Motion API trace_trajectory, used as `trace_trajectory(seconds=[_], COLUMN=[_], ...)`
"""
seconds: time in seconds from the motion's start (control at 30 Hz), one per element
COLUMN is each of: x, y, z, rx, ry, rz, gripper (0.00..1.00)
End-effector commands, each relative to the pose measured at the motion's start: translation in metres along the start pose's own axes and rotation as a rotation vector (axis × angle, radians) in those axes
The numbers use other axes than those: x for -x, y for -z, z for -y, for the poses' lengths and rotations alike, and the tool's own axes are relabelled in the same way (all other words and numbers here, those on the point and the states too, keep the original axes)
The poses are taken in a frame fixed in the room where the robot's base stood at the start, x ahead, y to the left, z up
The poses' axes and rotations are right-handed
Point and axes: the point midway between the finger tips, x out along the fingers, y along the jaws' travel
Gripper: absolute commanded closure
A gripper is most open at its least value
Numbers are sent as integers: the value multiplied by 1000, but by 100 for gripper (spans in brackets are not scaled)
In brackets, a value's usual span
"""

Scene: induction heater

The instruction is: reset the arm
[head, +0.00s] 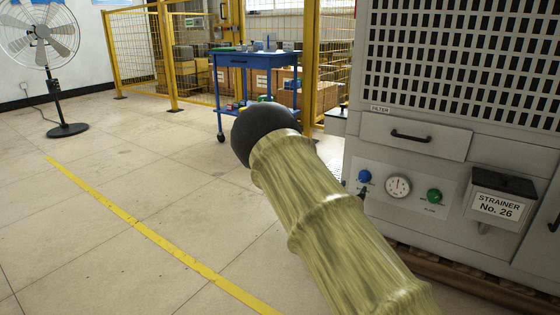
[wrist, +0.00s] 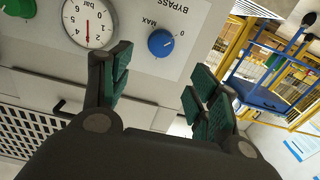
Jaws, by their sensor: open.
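My gripper (wrist: 159,68) shows in the wrist view with its two green-padded fingers spread apart and nothing between them. It faces the grey control panel. The blue BYPASS knob (wrist: 161,42) shows between and beyond the fingertips, and no finger appears to grip it. The pressure gauge (wrist: 88,22) and part of the green knob (wrist: 18,6) are to its left. In the head view my sleeved arm stretches across the middle, and the gripper cannot be made out. There the blue knob (head: 364,176), gauge (head: 397,187) and green FLOW knob (head: 434,196) show just right of the arm.
The grey machine (head: 408,232) fills the right, with a filter drawer handle (head: 411,136) and a strainer box (head: 503,196) protruding. A blue cart (head: 238,60) and yellow fence (head: 142,50) stand behind. A fan (head: 66,129) stands far left.

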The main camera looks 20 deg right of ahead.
Motion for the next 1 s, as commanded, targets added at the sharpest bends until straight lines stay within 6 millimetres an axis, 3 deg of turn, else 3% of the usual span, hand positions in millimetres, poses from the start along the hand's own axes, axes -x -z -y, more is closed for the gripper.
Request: trace_trajectory(seconds=[0.17, 0.37, 0.5, 0.7, 0.83, 1.0], x=[9, 59, 113, 204, 269, 360], y=[-18, -91, -144, -201, -226, -241], z=[-11, -49, -80, -124, -151, -186], rx=[35, 167, 266, 387, 452, 522], ry=[8, 60, 116, 207, 274, 370], rz=[49, 247, 413, 651, 804, 1000], gripper=[39, 39, 39, 39, 39, 39])
